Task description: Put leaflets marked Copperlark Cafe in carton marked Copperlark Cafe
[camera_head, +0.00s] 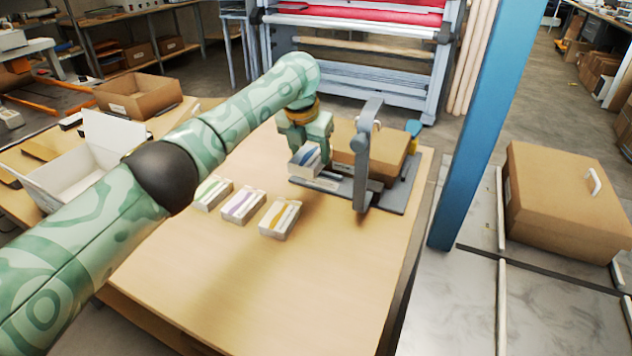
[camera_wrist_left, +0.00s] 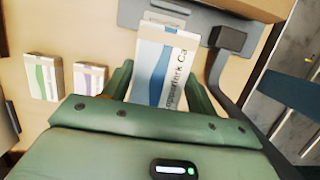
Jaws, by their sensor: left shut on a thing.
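My left gripper (camera_head: 305,148) is shut on a white stack of leaflets with a blue band (camera_head: 306,162), above the grey plate (camera_head: 333,184) on the table. In the left wrist view, my gripper (camera_wrist_left: 160,88) holds these leaflets (camera_wrist_left: 163,58) between its fingers, and the visible lettering reads "opperlark Ca"; the rest is cut off. Other leaflet stacks lie on the table: one green-banded (camera_head: 213,193), one purple-banded (camera_head: 243,206), one yellow-banded (camera_head: 280,218). A brown carton (camera_head: 385,150) stands on the grey plate behind an upright grey arm; no marking on it is readable. My right gripper is not in view.
The grey upright arm (camera_head: 367,165) stands just right of my gripper. An open white carton (camera_head: 60,180) and an open brown carton (camera_head: 140,97) are at the left. A blue post (camera_head: 483,110) rises right of the table. The table's front (camera_head: 260,290) is clear.

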